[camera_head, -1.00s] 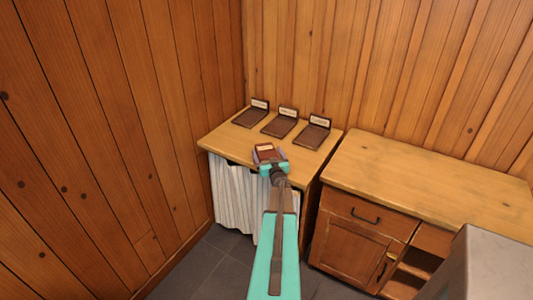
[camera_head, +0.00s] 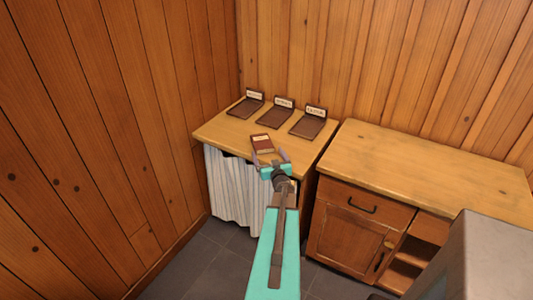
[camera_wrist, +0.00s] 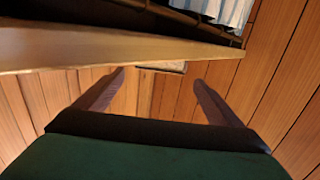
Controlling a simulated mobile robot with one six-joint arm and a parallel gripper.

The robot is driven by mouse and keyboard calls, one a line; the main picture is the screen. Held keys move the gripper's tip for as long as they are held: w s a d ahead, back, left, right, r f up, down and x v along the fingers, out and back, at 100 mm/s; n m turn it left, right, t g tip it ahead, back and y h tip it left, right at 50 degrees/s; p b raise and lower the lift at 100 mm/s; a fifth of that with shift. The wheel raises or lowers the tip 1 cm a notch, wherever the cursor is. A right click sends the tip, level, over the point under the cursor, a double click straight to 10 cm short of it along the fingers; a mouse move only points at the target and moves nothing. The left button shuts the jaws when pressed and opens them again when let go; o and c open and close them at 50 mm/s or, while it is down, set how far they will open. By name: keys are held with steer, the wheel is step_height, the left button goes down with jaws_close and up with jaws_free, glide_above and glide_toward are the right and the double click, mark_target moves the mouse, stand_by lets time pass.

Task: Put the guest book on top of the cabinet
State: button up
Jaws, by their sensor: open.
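The guest book, a small reddish-brown book with a pale label (camera_head: 262,144), lies flat near the front edge of the curtained table. My gripper (camera_head: 269,153) is open and empty. Its fingers point at the book from the front, with the tips at about the book's near end. In the wrist view, the open fingers (camera_wrist: 160,76) stand wide apart, and a small piece of what may be the book (camera_wrist: 165,66) shows past the table edge. The cabinet (camera_head: 400,150), with a wooden top, drawer and door, stands to the right.
The curtained table (camera_head: 218,132) also holds three dark trays with label cards: left (camera_head: 246,107), middle (camera_head: 275,117) and right (camera_head: 308,127). The cabinet top is bare. A grey block-like surface (camera_head: 500,260) covers the lower right. Wooden walls close the corner.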

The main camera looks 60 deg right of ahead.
steer(key=shift+s+a, duration=0.3)
steer(key=shift+a, duration=0.05)
steer(key=shift+r, duration=0.15)
stand_by(0.6)
